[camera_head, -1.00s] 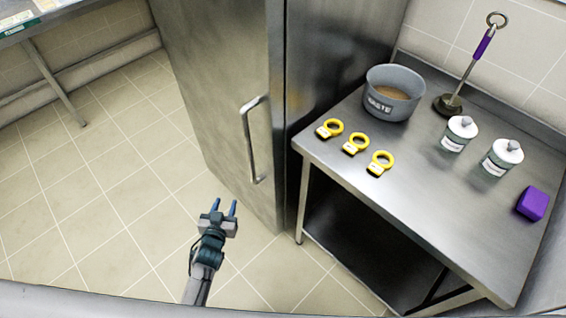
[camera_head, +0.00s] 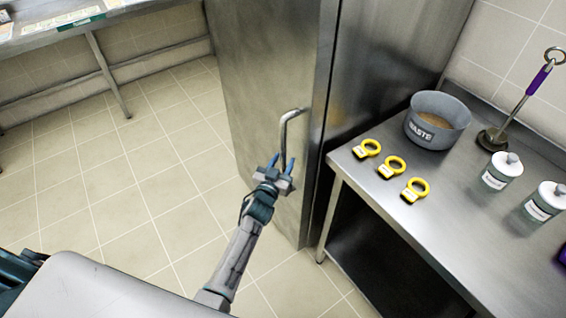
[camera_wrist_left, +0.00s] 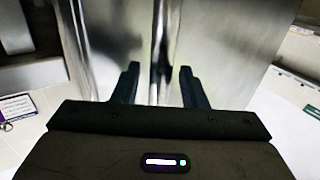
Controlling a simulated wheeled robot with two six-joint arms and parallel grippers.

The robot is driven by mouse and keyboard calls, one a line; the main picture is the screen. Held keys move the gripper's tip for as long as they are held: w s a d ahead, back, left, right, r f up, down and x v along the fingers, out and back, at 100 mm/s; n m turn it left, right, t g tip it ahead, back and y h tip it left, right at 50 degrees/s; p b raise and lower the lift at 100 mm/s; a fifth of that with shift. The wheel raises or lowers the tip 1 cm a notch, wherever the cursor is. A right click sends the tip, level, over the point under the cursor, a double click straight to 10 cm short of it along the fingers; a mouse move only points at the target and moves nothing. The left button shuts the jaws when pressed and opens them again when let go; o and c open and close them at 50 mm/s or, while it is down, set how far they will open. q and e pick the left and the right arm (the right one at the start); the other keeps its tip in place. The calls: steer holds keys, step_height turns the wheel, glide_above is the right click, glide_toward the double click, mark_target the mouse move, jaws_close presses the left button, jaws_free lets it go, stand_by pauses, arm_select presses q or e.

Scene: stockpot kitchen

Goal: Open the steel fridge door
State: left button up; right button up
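The steel fridge door (camera_head: 268,75) is upright and looks shut. Its vertical bar handle (camera_head: 284,130) is near the door's right edge, and its lower part is hidden behind my gripper. My left gripper (camera_head: 281,160) is at the handle's lower half with its two blue fingers apart. In the left wrist view the fingers (camera_wrist_left: 159,85) are spread, and the handle bar (camera_wrist_left: 159,40) shows upright between them. Bare space shows on both sides of the bar, so the fingers are not clamped on it. I cannot tell how deep the bar sits. My right gripper is not in view.
A steel table (camera_head: 400,225) stands close on the right, with a grey waste pot (camera_head: 437,120), several yellow rings, white-capped jars and a purple-handled tool. Tiled floor (camera_head: 130,190) is open to the left of the fridge. Another table (camera_head: 60,35) is at the far left.

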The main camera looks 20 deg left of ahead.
arm_select(q)
steer(key=shift+w, duration=0.3)
jaws_close()
steer(key=shift+s+a, duration=0.1)
